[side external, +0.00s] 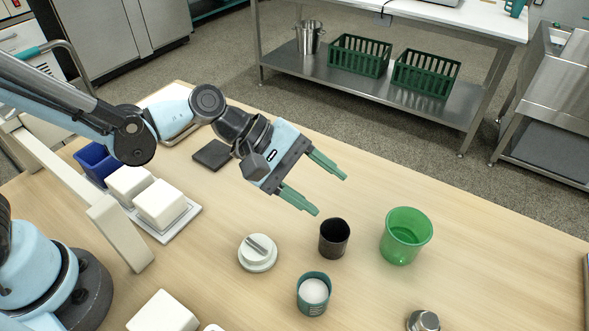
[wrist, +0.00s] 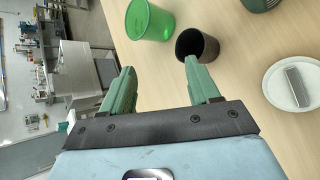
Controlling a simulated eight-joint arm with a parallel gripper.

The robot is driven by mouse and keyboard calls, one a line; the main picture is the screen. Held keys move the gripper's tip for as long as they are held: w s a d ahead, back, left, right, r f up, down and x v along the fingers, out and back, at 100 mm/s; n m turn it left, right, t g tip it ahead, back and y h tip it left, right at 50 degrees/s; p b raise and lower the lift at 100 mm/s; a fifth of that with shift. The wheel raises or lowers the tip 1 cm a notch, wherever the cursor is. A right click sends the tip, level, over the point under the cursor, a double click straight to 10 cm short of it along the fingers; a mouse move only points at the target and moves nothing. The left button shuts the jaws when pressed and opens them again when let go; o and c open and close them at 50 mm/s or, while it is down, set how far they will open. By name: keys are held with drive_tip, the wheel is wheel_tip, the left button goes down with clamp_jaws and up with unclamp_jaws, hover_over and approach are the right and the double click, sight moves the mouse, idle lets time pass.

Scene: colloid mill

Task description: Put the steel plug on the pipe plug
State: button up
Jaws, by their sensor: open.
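A small silver metal piece (side external: 423,321), which looks like the steel plug, stands at the bottom edge of the side view, partly cut off. A round white piece with a raised grey bar (side external: 258,252) sits left of the dark cup; it may be the pipe plug, but I cannot tell for sure. It also shows at the right of the wrist view (wrist: 290,86). My gripper (side external: 331,195) is open and empty, above the table behind the dark cup. Its two green fingers (wrist: 159,66) are apart in the wrist view. The silver piece is not seen there.
A dark cup (side external: 334,239), a green translucent cup (side external: 405,236) and a teal container with white contents (side external: 313,294) stand close together. White blocks on a tray (side external: 177,222), a blue bin (side external: 97,161) and a flat dark block (side external: 211,155) are at left. The right tabletop is mostly clear.

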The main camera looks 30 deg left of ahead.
drive_tip(key=s+a+r+m+t+y, duration=0.1)
drive_tip(key=a+m+y, duration=0.3)
drive_tip(key=a, duration=0.8)
drive_tip(key=s+a+r+m+t+y, duration=0.2)
drive_tip(key=a+m+y, duration=0.3)
drive_tip(key=a, duration=0.8)
drive_tip(key=shift+s+r+m+t, duration=0.3)
drive_tip(key=shift+s+r+m, duration=0.2)
drive_tip(key=shift+s+m, duration=0.5)
drive_tip(key=shift+o, duration=0.2)
drive_tip(key=shift+s+a+m+y, duration=0.1)
drive_tip(key=shift+a+m+y, duration=0.25)
drive_tip(key=shift+a, duration=0.2)
drive_tip(key=shift+d, duration=0.1)
